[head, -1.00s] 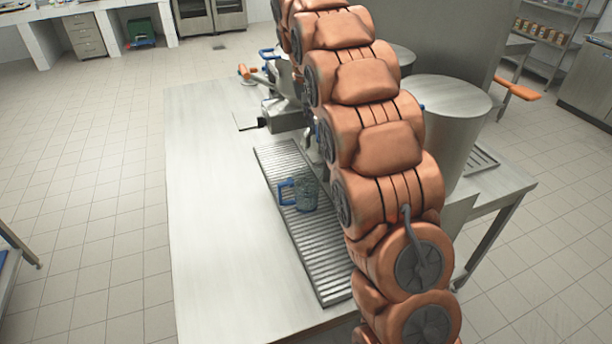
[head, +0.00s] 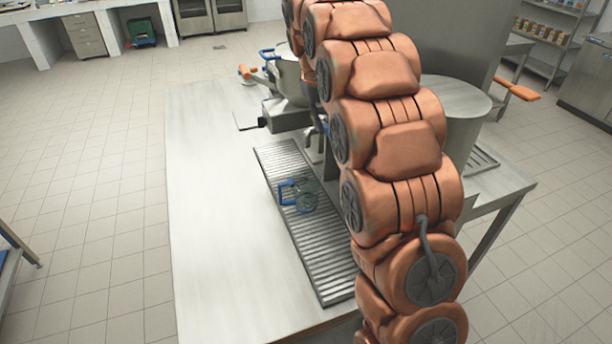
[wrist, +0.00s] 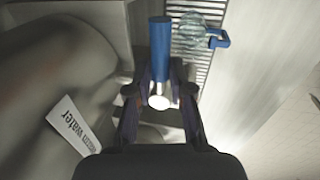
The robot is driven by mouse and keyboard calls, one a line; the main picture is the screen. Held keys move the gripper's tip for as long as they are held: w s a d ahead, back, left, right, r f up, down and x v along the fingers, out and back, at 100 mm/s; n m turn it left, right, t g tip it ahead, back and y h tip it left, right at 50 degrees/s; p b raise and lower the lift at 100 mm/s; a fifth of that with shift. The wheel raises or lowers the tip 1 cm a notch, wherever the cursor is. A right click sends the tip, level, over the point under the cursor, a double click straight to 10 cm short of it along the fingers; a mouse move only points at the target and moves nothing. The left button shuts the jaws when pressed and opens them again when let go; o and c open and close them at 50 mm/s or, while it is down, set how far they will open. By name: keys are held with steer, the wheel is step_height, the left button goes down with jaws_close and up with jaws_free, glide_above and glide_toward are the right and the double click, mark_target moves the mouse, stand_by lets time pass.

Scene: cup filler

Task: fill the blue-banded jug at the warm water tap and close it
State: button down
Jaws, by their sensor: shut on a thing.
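The clear jug with a blue handle (head: 306,198) stands on the slatted drip tray (head: 322,262). In the wrist view the jug (wrist: 190,28) is at the top, right of a blue cylindrical tap handle (wrist: 160,45). My gripper (wrist: 160,78) is shut on this tap handle, with its pale round end between the fingers. A white label (wrist: 75,135) on the grey metal at left reads "water"; its first word is hard to read. In the head view my arm hides the gripper and most of the tap. The jug's water level and band cannot be made out.
The drip tray lies on a steel table (head: 215,240) with bare room at left. A large steel cylinder (head: 452,110) stands right of my arm. A steel pot with blue handles (head: 290,75) and an orange-handled part (head: 247,72) are at the back.

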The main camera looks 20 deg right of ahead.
steer(key=shift+d, duration=0.15)
steer(key=c, duration=0.9)
jaws_free()
steer(key=shift+d, duration=0.1)
steer(key=shift+c, duration=0.2)
step_height(320, 180, up, 7)
steer(key=a, duration=0.1)
steer(key=shift+a+r, duration=0.2)
steer(key=shift+a, duration=0.05)
steer(key=shift+s, duration=0.1)
